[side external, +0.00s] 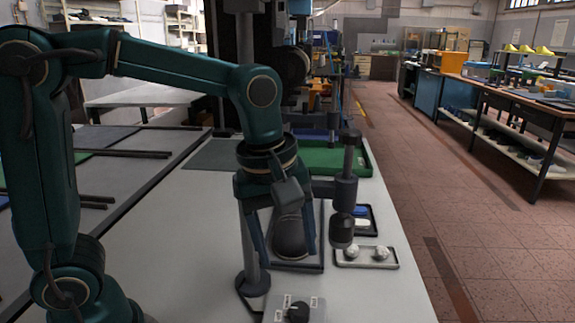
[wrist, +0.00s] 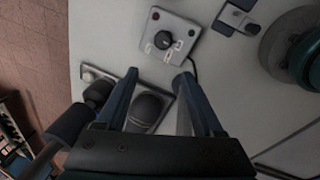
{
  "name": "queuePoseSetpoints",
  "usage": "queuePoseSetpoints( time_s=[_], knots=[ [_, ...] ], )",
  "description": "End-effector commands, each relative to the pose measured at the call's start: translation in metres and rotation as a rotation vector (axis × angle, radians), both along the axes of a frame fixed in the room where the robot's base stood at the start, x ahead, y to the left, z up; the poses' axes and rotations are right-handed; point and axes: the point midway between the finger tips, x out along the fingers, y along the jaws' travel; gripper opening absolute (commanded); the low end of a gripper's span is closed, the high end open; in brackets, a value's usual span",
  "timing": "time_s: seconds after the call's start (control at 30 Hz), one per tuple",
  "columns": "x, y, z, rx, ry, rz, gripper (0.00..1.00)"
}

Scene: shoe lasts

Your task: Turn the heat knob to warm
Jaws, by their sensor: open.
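The heat knob (wrist: 163,40) is a round black knob on a light grey control box (wrist: 183,27). Small pale labels sit around it, too small to read. In the side view the knob (side external: 298,312) and box (side external: 319,308) are at the bottom edge, partly cut off. My gripper (side external: 290,262) is open and empty above the table, further back than the knob. In the wrist view my gripper (wrist: 159,75) has its two fingers apart, with the knob beyond the tips and not touched. The knob's pointer direction cannot be made out.
A dark rounded shoe last (wrist: 148,106) lies behind the fingers on a dark tray. A small tray with white pieces (side external: 367,257) and a green tray (side external: 318,160) stand further back. A grey post (side external: 250,240) rises beside my gripper. A cable runs from the box.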

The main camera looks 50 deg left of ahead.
Motion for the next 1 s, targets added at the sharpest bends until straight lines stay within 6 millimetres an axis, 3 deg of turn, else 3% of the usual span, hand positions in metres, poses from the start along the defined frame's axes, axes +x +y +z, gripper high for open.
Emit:
queuePoseSetpoints(
  time_s=[0.23, 0.7, 1.0],
  knots=[
    [0.011, -0.021, -0.039, 0.024, 0.134, -0.011, 0.69],
    [0.006, -0.025, -0.090, 0.035, 0.172, -0.031, 0.69],
    [0.007, -0.025, -0.100, 0.033, 0.167, -0.031, 0.69]
  ],
)
